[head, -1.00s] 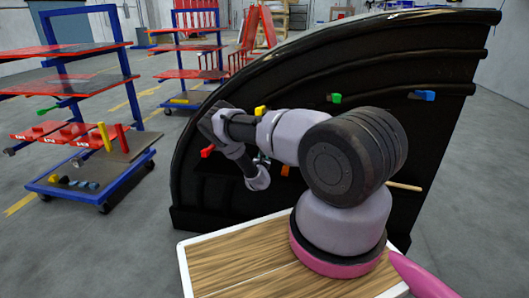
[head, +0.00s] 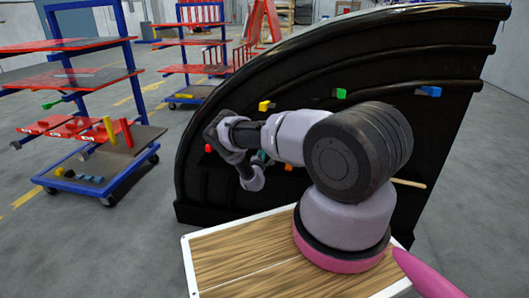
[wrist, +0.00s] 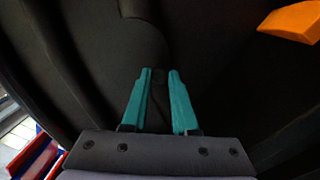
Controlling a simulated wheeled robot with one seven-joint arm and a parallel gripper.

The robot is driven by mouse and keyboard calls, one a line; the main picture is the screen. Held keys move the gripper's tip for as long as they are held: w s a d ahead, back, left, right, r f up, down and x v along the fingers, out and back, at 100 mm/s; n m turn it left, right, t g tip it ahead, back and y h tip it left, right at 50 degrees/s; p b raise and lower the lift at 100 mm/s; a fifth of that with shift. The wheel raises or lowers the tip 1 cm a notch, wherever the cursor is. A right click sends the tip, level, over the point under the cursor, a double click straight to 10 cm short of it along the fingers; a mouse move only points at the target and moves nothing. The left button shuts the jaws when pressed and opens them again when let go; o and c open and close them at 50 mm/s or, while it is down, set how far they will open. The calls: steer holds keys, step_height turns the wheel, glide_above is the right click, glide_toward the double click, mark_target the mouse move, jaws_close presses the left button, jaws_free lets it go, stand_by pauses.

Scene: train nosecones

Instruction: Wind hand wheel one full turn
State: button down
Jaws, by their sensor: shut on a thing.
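My gripper (wrist: 160,75) shows in the wrist view with two teal fingers close together on a narrow dark part (wrist: 159,92). This part is black on black, so I cannot tell its shape or whether it belongs to the hand wheel. No full wheel rim is distinguishable in either view. In the head view, the arm reaches over to the large black curved nosecone panel (head: 400,140), and a bit of teal shows near its face. My arm's wrist hides most of the contact there.
Yellow (head: 265,105), green (head: 340,93), blue (head: 428,91) and red (head: 208,148) blocks sit on the panel. An orange block (wrist: 292,22) is right of the fingers. A shelf cart (head: 95,180) stands left. Grey floor (head: 60,260) is open at front left.

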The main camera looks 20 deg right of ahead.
steer(key=w+a+r+m+g, duration=0.15)
steer(key=r+m, duration=0.25)
steer(key=m, duration=1.2)
steer(key=w+a+r+m, duration=0.15)
steer(key=r+m, duration=0.25)
steer(key=m, duration=1.2)
steer(key=s+d+f+m, duration=0.2)
steer(key=m, duration=1)
steer(key=s+d+f+m+t+y, duration=0.1)
steer(key=s+d+m, duration=0.1)
steer(key=m, duration=1)
steer(key=shift+s+d+f+m, duration=0.4)
steer(key=shift+d, duration=0.45)
